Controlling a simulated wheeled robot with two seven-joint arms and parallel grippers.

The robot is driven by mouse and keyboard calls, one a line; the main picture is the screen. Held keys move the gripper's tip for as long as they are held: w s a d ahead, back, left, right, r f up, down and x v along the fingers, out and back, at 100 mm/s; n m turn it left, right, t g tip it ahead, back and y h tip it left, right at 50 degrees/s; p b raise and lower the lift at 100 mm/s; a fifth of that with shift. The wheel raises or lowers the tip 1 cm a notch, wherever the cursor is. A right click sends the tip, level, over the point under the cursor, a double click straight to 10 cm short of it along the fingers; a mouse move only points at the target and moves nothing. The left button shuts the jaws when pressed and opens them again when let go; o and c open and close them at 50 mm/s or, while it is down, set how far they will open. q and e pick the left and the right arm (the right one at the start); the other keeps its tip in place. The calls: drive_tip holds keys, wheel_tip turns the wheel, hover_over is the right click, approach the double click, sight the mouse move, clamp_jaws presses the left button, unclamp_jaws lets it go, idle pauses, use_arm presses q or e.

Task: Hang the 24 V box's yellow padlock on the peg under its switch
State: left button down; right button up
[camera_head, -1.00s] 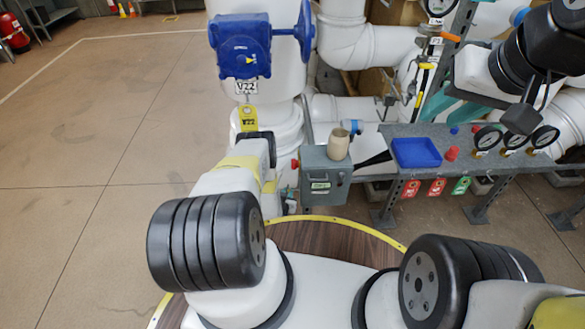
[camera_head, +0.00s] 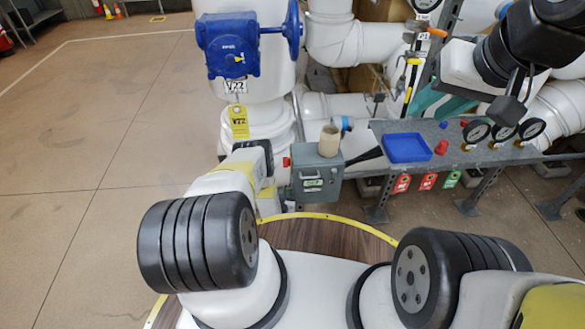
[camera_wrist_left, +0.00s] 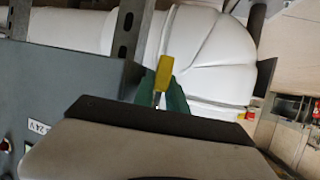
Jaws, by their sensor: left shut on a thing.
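The grey 24 V box (camera_head: 317,180) stands just beyond the base's rim in the head view. In the left wrist view its side (camera_wrist_left: 60,80) and "24 V" label (camera_wrist_left: 38,127) show at the left. The yellow padlock (camera_wrist_left: 163,72) is in my left gripper (camera_wrist_left: 160,98), upright, with what look like green fingers beside it. In the head view my left gripper (camera_head: 264,155) is just left of the box; its fingertips and the padlock are hidden. The peg and switch cannot be made out. My right gripper (camera_head: 508,110) hangs at the upper right; its fingers are unclear.
A beige cup (camera_head: 330,139) stands on the box. A grey bench (camera_head: 385,130) with a blue tray (camera_head: 407,148) and gauges (camera_head: 504,134) lies to its right. The left floor is clear.

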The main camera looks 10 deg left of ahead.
use_arm(q)
drive_tip(key=shift+s+d+f, duration=0.15)
drive_tip(key=shift+d+f, duration=0.05)
drive_tip(key=shift+d, duration=0.1)
